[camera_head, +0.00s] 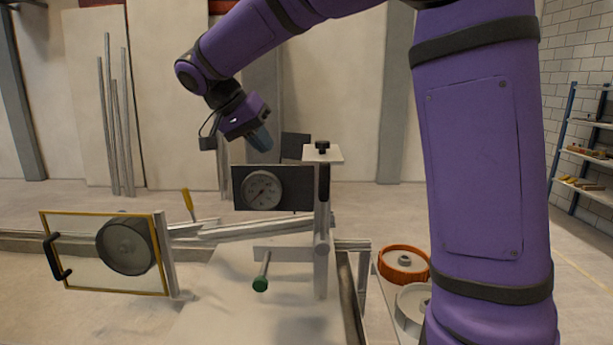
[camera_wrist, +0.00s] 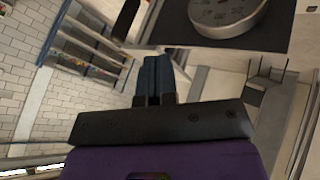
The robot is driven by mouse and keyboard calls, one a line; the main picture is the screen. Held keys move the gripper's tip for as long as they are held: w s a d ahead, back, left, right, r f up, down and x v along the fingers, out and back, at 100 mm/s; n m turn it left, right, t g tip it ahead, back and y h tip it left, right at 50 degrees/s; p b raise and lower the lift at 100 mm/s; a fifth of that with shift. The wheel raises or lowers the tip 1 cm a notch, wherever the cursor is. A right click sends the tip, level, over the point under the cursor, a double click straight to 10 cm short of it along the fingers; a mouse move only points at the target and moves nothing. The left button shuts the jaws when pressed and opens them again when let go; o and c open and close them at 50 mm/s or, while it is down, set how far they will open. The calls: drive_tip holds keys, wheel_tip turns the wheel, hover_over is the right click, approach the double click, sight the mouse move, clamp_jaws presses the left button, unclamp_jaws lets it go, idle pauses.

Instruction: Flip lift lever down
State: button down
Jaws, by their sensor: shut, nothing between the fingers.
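My gripper (camera_head: 261,139) is shut and empty, its blue fingertips in the air above the dial gauge (camera_head: 262,190) and left of the post top. The shut fingers also show in the wrist view (camera_wrist: 156,66), below the gauge (camera_wrist: 222,14). No lever is labelled. A black grip (camera_head: 324,184) stands upright on the post right of the gauge; it seems to show in the wrist view (camera_wrist: 126,19), apart from my fingers. A yellow handle (camera_head: 187,204) sticks up left of the gauge.
A yellow-framed panel (camera_head: 75,289) with a round dial and black handle stands at the left. A black knob (camera_head: 322,147) tops the post plate. An orange wheel (camera_head: 404,263) lies at the right. Shelves (camera_head: 585,155) stand far right. The air around my gripper is free.

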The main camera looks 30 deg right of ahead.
drive_tip(key=shift+f, duration=0.1)
drive_tip(key=s+d+f, duration=0.3)
drive_tip(key=d+f, duration=0.5)
drive_tip(key=shift+s+d, duration=0.25)
drive_tip(key=shift+d, duration=0.15)
drive_tip(key=shift+d+r, duration=0.1)
